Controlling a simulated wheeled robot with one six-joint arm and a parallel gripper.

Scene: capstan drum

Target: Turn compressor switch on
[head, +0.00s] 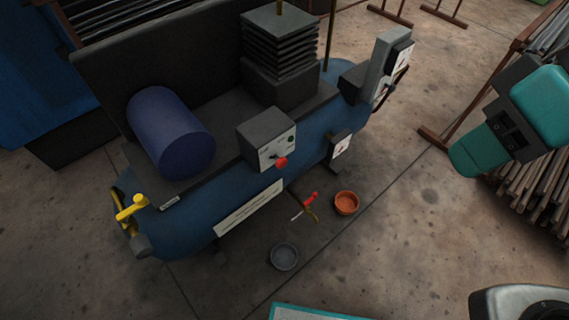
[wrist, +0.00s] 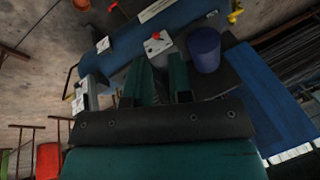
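The compressor has a long blue tank (head: 180,228) with a dark deck on top. A grey switch box (head: 266,137) sits at the deck's front edge, with a light face and a red knob (head: 281,162) low on that face. In the wrist view the box's light face (wrist: 152,49) and red knob (wrist: 156,35) lie beyond my fingers. My gripper (wrist: 158,72) has its two dark green fingers apart, with nothing seen held between them. It is clear of the knob. In the head view my teal arm is at the right, and I cannot make out the fingertips there.
A blue cylinder (head: 170,132) and a finned dark block (head: 280,52) stand on the deck. A yellow valve handle (head: 131,208) is at the tank's left end. A red-handled valve (head: 311,198), an orange bowl (head: 346,203) and a grey bowl (head: 284,257) are in front. Racks stand at right.

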